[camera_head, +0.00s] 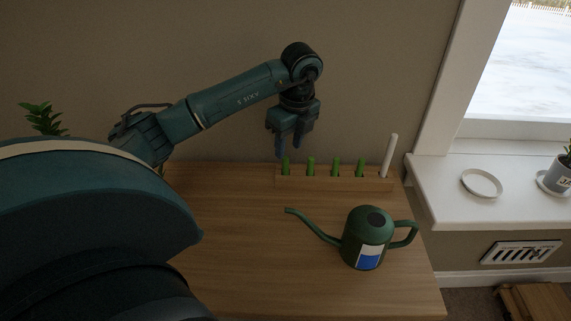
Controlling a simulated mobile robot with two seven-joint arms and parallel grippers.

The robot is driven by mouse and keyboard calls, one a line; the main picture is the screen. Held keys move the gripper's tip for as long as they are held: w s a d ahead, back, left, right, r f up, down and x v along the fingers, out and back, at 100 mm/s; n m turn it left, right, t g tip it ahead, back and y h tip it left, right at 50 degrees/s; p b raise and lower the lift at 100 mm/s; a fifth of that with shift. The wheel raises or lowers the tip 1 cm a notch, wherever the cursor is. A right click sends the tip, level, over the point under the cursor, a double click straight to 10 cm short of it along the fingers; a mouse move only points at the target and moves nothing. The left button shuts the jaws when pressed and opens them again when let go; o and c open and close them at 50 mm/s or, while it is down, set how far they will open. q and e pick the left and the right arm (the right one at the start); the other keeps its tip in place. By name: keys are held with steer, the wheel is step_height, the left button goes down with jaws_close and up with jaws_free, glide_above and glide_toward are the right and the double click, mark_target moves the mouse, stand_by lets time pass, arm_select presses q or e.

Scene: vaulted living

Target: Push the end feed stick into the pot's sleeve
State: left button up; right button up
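A wooden rack (335,183) stands at the back of the wooden table against the wall. Several short green feed sticks stand upright in it in a row, with a taller white stick (389,156) at the right end. The green stick at the left end (285,166) is under my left gripper (288,147). The gripper points down, its two blue fingers apart, near the top of that stick; I cannot tell if they touch it. A potted plant (559,174) with a labelled pot is cut off at the right edge; no sleeve can be made out. My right gripper is out of view.
A green watering can (366,238) stands on the table (250,260) in front of the rack, spout to the left. A white saucer (481,183) lies on the white windowsill (455,205). A leafy plant (43,119) shows at far left. The table's left-middle is clear.

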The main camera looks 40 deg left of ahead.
mark_target(286, 157)
arm_select(q)
steer(key=f, duration=0.2)
steer(key=a+f, duration=0.1)
steer(key=f, duration=0.2)
steer(key=shift+s, duration=0.1)
jaws_close()
